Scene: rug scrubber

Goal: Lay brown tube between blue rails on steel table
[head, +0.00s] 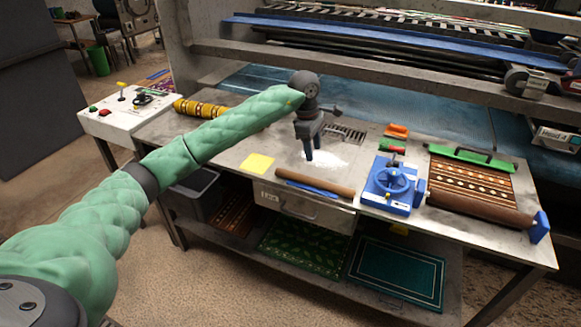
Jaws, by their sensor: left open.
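The brown tube (316,184) lies near the front edge of the steel table (226,158), slanting slightly down to the right. A thin blue rail (311,187) shows along the front side of the tube, close against it. I cannot make out a second rail behind the tube, nor tell whether the tube rests on the table between rails. My left gripper (312,155) is open and empty, pointing down just behind the tube, over a white patch. It is apart from the tube. My right gripper is not in view.
A blue clamp with a handwheel (393,182) stands right of the tube. Beyond it is a patterned rug on a brown roller (480,212). A yellow note (257,164) and a drain grate (345,132) lie nearby. A yellow patterned roll (197,108) lies at the back left.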

